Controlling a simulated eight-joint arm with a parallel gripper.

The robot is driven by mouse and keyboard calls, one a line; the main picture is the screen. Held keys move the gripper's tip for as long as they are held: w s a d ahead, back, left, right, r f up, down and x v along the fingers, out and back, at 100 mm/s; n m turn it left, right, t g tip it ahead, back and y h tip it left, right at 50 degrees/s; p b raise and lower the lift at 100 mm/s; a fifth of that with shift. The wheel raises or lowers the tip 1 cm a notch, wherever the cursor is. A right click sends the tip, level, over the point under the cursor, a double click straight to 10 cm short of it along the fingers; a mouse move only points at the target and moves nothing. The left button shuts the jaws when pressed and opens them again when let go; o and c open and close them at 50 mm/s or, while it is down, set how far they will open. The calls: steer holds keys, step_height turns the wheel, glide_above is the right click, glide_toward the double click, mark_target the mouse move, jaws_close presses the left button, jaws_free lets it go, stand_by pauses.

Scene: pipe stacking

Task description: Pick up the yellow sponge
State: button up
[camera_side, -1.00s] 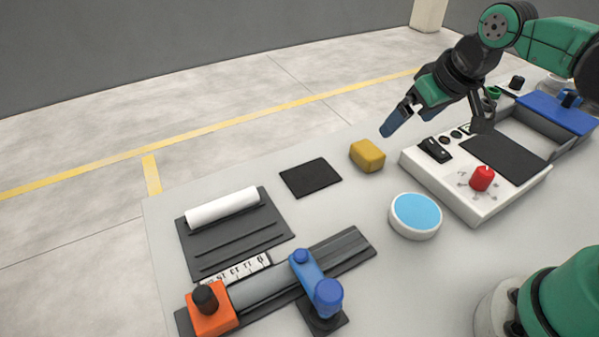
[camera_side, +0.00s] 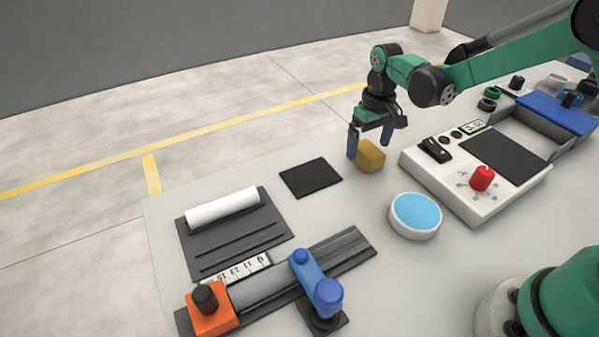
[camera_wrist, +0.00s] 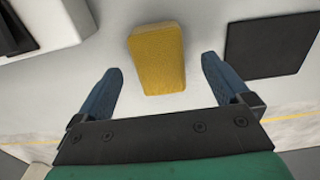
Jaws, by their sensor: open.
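The yellow sponge (camera_side: 371,156) is a small block lying on the grey table, between the black pad and the white control box. My gripper (camera_side: 369,146) is above and around it in the side view, pointing down, with its blue fingers parted. One finger shows at the sponge's left and the other behind it to the right. In the wrist view the sponge (camera_wrist: 157,59) lies ahead of the gap between the two open fingertips (camera_wrist: 162,64), with clear space on both sides. Whether a finger touches it cannot be told.
A black square pad (camera_side: 311,178) lies left of the sponge. The white control box (camera_side: 476,178) with a red knob stands to the right. A round blue-topped dish (camera_side: 415,215) sits in front. A white roll (camera_side: 222,208) rests on a grooved dark rack at the left.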

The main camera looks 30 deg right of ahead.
mark_target(368, 149)
steer(key=shift+f, duration=1.1)
steer(key=c, duration=1.3)
steer(key=shift+c, duration=0.2)
steer(key=shift+r, duration=0.15)
step_height(368, 149, up, 20)
